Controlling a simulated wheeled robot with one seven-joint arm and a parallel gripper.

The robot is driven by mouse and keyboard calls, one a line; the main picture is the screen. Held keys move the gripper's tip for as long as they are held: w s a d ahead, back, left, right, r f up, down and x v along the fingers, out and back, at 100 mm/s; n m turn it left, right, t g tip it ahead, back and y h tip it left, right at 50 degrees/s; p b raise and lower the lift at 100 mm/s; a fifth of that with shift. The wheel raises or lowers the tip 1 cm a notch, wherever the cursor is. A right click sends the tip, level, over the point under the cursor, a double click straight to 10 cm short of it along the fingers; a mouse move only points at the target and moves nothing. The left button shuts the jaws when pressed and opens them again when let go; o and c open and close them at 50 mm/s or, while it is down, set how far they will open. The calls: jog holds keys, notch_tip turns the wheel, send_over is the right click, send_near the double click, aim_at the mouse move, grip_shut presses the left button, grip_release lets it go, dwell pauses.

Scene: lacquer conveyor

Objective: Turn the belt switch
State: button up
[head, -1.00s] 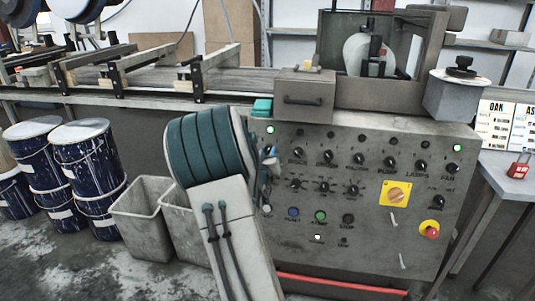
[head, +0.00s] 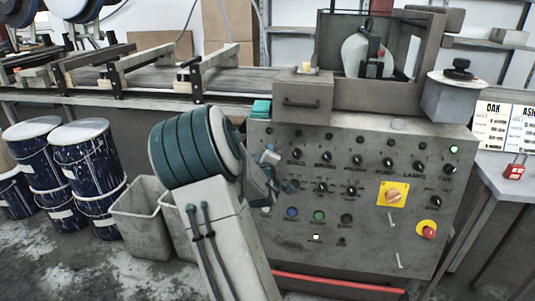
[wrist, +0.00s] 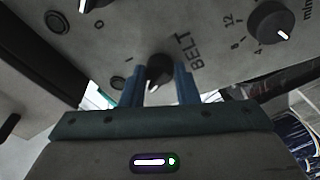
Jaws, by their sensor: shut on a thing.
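The belt switch (wrist: 158,68) is a dark round knob on the grey control panel, marked BELT beside it. In the wrist view, the two blue fingers of my gripper (wrist: 160,84) stand on either side of it, closed on it. Its white pointer mark points down and slightly left in that view. In the head view, my gripper (head: 268,158) is at the panel's upper left and hides the switch. The lamp above it (head: 269,132) is dark.
The control panel (head: 370,225) carries rows of other knobs close by. A numbered knob (wrist: 272,22) is near the gripper. A yellow-backed rotary switch (head: 392,195) and red stop button (head: 428,230) sit at right. Paint drums (head: 85,155) and a grey bin (head: 145,215) stand left.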

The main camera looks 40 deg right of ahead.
jog(key=shift+n, duration=0.6)
jog(key=o, duration=1)
jog(key=shift+c, duration=0.2)
jog(key=b+v, duration=0.1)
jog(key=v, duration=1.2)
jog(key=shift+s+a+b, duration=0.25)
jog(key=shift+a+b, duration=0.05)
jog(key=shift+r, duration=0.1)
